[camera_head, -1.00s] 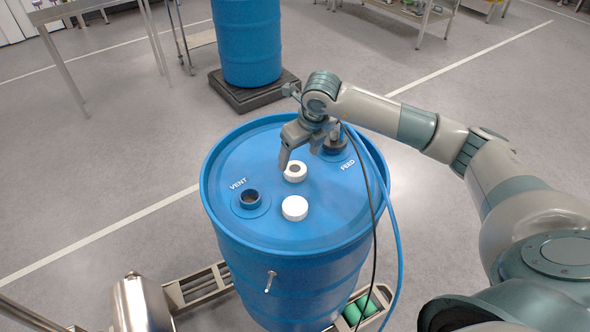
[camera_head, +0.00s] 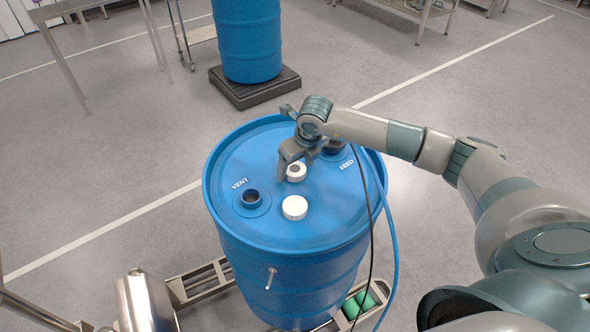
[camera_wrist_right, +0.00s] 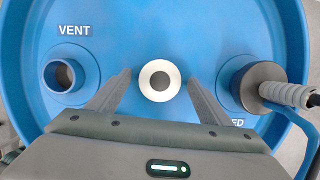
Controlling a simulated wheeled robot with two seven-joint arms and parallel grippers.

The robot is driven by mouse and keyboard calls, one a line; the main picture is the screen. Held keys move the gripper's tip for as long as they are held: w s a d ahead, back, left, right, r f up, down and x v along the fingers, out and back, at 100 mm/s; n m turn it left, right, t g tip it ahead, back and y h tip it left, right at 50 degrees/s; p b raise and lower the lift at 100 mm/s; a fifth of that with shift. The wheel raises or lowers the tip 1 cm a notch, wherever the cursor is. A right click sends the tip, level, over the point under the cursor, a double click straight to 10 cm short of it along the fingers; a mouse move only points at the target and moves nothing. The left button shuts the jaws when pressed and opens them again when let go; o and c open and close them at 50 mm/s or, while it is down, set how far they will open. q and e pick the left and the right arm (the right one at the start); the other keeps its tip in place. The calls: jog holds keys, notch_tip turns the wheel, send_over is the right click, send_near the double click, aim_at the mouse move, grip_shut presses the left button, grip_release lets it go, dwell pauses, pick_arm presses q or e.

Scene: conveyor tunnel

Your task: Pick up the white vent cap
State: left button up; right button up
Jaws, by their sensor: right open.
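Two white round caps lie on top of the blue drum (camera_head: 232,172). One cap with a dark round centre (camera_head: 296,173) is farther back; it also shows in the right wrist view (camera_wrist_right: 174,72). A plain white cap (camera_head: 294,207) lies nearer the front. I cannot tell by a label which is the vent cap. My right gripper (camera_head: 288,174) is open over the dark-centred cap, low above the lid. In the wrist view this cap shows between the two fingertips (camera_wrist_right: 160,76), with room on both sides. My left gripper is out of view.
The open vent port (camera_head: 250,198) stands at the lid's left, also in the wrist view (camera_wrist_right: 62,75). The feed fitting (camera_wrist_right: 258,85) with its hose stands close to the right finger. The drum's raised rim surrounds the lid. A steel cylinder (camera_head: 147,303) stands at front left.

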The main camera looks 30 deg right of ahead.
aim_at(293, 166)
jog(key=c, duration=1.1)
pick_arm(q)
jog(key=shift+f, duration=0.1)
pick_arm(e)
jog(key=shift+r, duration=0.1)
jog(key=shift+w+r+b, duration=0.1)
jog(key=shift+r+b, duration=0.35)
jog(key=shift+r, duration=0.05)
notch_tip(293, 166, up, 2)
jog(key=shift+r+b, duration=0.1)
jog(key=shift+b, duration=0.6)
pick_arm(q)
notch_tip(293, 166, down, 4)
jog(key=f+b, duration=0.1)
jog(key=b, duration=0.2)
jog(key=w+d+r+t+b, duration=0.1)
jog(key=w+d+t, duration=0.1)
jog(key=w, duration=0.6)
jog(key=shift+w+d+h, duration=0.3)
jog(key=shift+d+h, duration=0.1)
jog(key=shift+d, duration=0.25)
pick_arm(e)
jog(key=s+d+r, duration=0.2)
jog(key=s, duration=0.1)
jog(key=s+d+r, duration=0.2)
jog(key=s+r, duration=0.1)
jog(key=s+d+r, duration=0.2)
jog(key=s, duration=0.2)
jog(key=shift+r, duration=0.35)
